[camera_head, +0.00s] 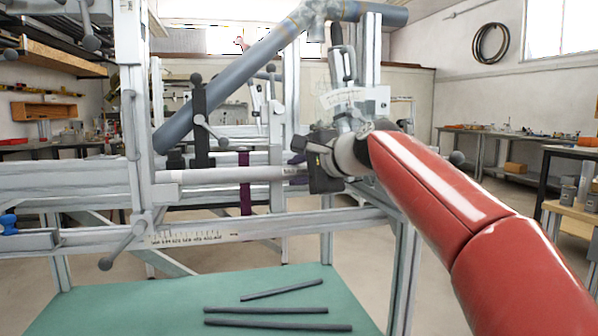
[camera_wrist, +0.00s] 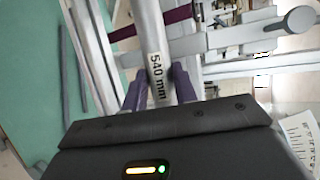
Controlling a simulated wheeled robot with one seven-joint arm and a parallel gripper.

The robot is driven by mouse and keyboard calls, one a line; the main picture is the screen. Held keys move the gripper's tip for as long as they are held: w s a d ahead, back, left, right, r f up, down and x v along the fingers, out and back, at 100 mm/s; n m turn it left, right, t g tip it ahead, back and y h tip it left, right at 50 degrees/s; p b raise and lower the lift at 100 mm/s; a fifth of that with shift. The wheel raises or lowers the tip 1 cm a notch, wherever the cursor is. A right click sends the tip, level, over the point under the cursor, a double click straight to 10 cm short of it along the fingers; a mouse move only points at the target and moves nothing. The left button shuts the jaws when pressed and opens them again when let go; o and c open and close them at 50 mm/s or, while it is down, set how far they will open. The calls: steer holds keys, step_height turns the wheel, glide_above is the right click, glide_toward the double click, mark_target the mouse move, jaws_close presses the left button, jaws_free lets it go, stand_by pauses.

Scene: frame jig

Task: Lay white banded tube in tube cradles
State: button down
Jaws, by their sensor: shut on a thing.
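A pale grey-white tube (camera_head: 220,175) lies nearly level across the jig in the head view. Its right end is in my gripper (camera_head: 298,167), and its left end reaches the upright with the clamp handle (camera_head: 125,242). The wrist view shows the tube (camera_wrist: 150,30) between the two purple-blue fingers of my gripper (camera_wrist: 160,88); a band on it reads "540 mm". My gripper is shut on it. I cannot make out the tube cradles for certain, or whether the tube touches the frame. A dark purple upright strip (camera_head: 245,200) stands behind the tube.
A thick grey-blue pipe (camera_head: 230,80) slants above the tube, beside a black clamp block (camera_head: 199,115). A scaled rail (camera_head: 190,238) runs below. Several dark rods (camera_head: 278,325) lie on a green surface (camera_head: 110,305) under the frame. Workbenches stand farther back.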

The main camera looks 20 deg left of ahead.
steer(key=c, duration=1)
jaws_free()
